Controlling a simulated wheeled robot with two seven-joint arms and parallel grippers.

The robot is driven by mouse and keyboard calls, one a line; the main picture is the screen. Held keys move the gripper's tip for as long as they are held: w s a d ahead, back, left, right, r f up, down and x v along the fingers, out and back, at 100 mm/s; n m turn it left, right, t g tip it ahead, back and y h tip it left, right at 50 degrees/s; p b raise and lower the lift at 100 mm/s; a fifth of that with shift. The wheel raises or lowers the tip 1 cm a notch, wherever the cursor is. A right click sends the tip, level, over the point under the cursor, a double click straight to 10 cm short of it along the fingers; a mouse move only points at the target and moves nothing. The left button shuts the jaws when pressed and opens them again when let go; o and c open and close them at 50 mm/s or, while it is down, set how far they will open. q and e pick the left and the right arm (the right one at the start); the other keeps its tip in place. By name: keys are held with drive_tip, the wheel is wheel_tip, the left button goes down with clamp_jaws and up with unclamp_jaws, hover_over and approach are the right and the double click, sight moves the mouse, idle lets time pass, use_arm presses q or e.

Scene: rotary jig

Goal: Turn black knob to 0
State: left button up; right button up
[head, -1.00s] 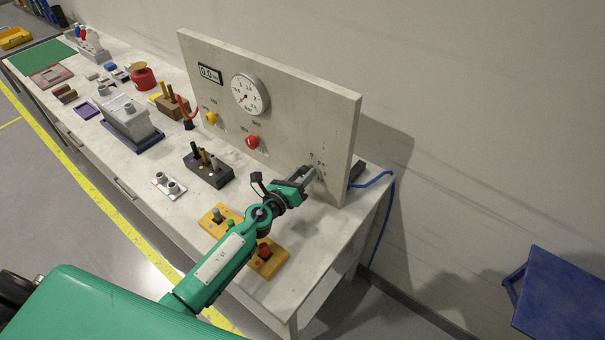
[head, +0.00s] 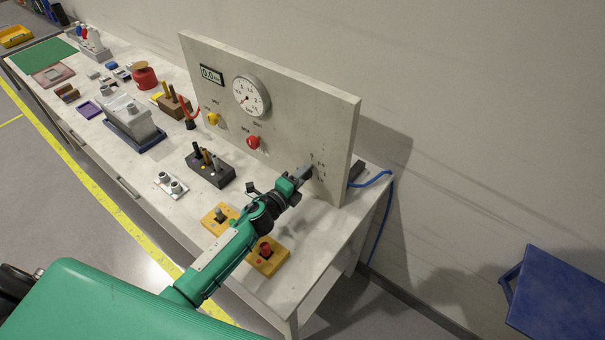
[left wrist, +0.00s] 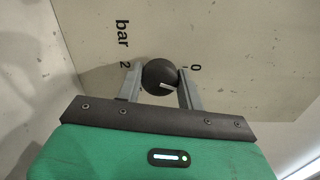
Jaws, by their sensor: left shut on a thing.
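The black knob (left wrist: 158,74) sits on the upright panel (head: 270,92) between the two fingers of my left gripper (left wrist: 161,88). The gripper is shut on the knob, one finger on each side. A short white mark on the knob points toward the right finger, on the side of the printed 0 (left wrist: 195,69). The printed 2 (left wrist: 125,66) and "bar" are on the left. In the head view my left gripper (head: 304,173) reaches the panel's lower right part and hides the knob. My right gripper is not in view.
The panel also carries a round gauge (head: 251,95), a display (head: 211,75) reading about 0.0, a yellow knob (head: 212,119) and a red knob (head: 253,142). Yellow blocks (head: 267,258) stand on the bench under my arm. A dark block (head: 210,171) with pegs stands left.

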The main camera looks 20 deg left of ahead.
use_arm(q)
drive_tip(key=shift+n, duration=1.6)
drive_tip(key=shift+f, duration=0.1)
drive_tip(key=o, duration=1)
drive_tip(key=shift+b+v, duration=0.95)
drive_tip(key=shift+v, duration=2.85)
drive_tip(key=shift+a, duration=0.1)
